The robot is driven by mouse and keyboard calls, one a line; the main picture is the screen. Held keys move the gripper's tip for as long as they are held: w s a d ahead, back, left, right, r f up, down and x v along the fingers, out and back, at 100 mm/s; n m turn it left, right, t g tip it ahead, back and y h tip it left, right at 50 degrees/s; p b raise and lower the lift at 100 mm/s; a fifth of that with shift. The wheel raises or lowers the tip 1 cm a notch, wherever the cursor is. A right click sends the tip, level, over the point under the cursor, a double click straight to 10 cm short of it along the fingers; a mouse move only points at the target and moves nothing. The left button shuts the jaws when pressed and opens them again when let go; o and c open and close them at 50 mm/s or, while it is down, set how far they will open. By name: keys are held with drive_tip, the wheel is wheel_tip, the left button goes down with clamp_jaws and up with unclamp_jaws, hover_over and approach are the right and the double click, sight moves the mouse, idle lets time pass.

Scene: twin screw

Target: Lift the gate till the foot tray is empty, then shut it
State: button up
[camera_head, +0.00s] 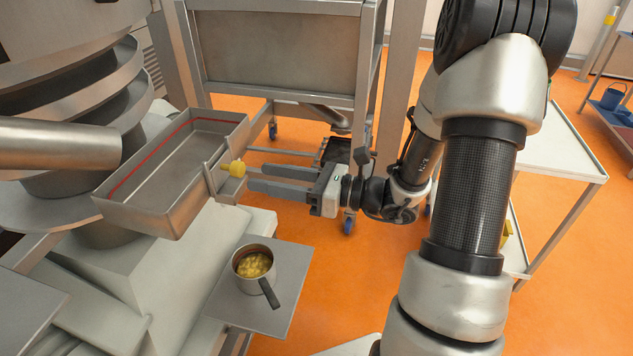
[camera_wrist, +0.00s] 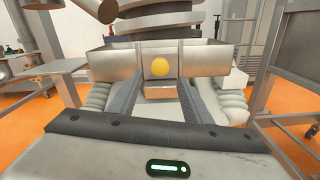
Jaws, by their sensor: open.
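The foot tray (camera_head: 170,208) is a long metal trough with a red line along its inner wall. Its floor looks bare in the head view.
A saucepan (camera_head: 241,270) holding yellow pieces stands on a grey shelf (camera_head: 288,275) below the gate end, its dark handle pointing to the front right. A steel-framed hopper (camera_head: 280,50) stands behind. A white table (camera_head: 555,150) is at right.

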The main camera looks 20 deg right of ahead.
drive_tip(key=v, duration=1.1)
drive_tip(key=shift+p, duration=0.45)
